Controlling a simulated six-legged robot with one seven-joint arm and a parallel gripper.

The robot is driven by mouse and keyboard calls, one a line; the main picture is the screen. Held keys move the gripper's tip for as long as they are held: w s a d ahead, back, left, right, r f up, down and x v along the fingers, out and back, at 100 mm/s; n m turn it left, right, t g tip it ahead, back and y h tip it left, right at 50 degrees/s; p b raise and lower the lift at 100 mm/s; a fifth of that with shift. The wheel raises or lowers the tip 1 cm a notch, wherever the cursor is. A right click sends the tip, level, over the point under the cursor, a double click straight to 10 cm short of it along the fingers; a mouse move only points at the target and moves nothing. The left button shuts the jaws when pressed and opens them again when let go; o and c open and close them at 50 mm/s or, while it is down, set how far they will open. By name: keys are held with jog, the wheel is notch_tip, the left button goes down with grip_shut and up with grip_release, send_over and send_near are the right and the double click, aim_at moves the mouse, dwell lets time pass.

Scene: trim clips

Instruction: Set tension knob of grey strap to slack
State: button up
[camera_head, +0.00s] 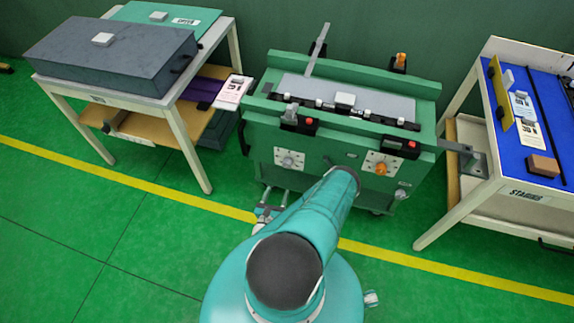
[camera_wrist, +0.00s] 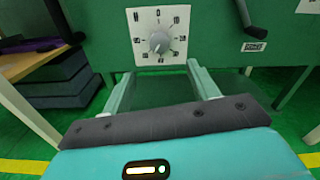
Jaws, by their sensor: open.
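The grey knob (camera_wrist: 159,43) sits at the centre of a white square dial plate with dark marks around it, on the green front panel. In the head view the same grey knob (camera_head: 288,160) is on the left of the panel. The dial lettering and the knob's exact setting are too small to read. My gripper (camera_wrist: 160,70) is open and empty in front of the panel, its fingers apart to the left and right, just below the knob. No contact with the knob shows. A grey clamp-like part (camera_head: 290,114) is on the bench edge above.
An orange knob (camera_head: 381,169) is on a second dial to the right. A grey bar (camera_head: 468,152) juts from the bench's right side. A side table (camera_head: 206,168) stands left and a blue-topped table (camera_head: 545,165) right. A dark handle (camera_wrist: 254,30) protrudes right of the dial.

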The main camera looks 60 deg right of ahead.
aim_at(286, 166)
jog(key=d, duration=0.4)
jog(key=w+d, duration=0.1)
jog(key=d, duration=0.4)
jog(key=w+d, duration=0.1)
jog(key=d, duration=0.3)
jog(key=shift+w+d, duration=0.1)
jog(key=shift+d, duration=0.1)
jog(key=c, duration=1)
jog(key=shift+n, duration=0.3)
